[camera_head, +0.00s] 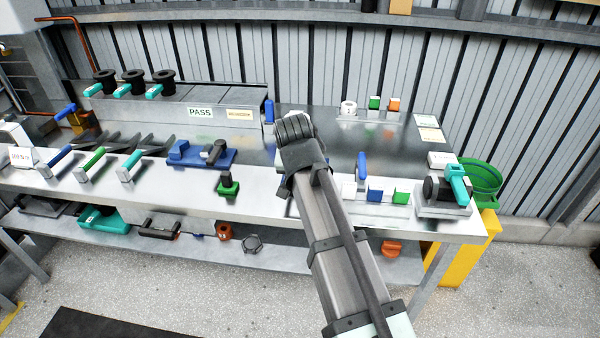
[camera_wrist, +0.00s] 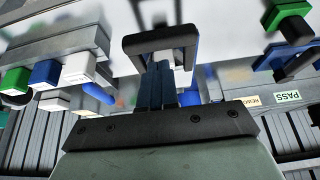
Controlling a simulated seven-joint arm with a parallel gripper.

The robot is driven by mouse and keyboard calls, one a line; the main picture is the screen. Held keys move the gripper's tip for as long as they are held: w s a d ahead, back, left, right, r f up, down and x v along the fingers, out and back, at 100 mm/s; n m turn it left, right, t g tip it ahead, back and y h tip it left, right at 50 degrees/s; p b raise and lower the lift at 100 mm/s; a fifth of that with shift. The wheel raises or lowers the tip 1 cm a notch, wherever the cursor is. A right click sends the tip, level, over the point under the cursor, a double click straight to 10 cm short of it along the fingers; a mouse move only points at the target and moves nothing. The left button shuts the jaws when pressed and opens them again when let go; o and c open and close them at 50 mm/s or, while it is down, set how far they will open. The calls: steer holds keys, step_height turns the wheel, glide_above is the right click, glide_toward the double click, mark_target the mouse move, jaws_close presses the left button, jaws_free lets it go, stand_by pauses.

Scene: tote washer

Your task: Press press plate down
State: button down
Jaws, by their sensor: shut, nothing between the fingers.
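I cannot tell for certain which part is the press plate; no plain plate shows clearly under my gripper. My gripper (camera_wrist: 160,85) is shut and empty over the bench. In the wrist view a black bracket-like shape (camera_wrist: 160,42) lies at the finger ends, and the pale bench top shows beyond it. In the head view my own arm covers the fingers and the spot below them. A green block with a black part (camera_head: 228,185) stands left of my arm; it also shows at the upper right of the wrist view (camera_wrist: 290,20).
The metal bench (camera_head: 330,135) holds a blue fixture with a black clamp (camera_head: 205,152), a blue handle (camera_head: 362,167), small coloured blocks (camera_head: 400,197) and a teal-levered device (camera_head: 455,185). A panel marked PASS (camera_head: 200,112) stands behind. A green bin (camera_head: 480,180) is at the right.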

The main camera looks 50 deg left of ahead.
steer(key=shift+r, duration=0.15)
steer(key=shift+r, duration=0.3)
steer(key=v, duration=1.2)
steer(key=shift+g+h, duration=0.7)
steer(key=x, duration=0.4)
steer(key=a+x, duration=0.1)
steer(key=x, duration=0.4)
steer(key=w+x, duration=0.1)
steer(key=x, duration=0.3)
steer(key=shift+w+a, duration=0.1)
steer(key=shift+a, duration=0.15)
steer(key=shift+f, duration=0.7)
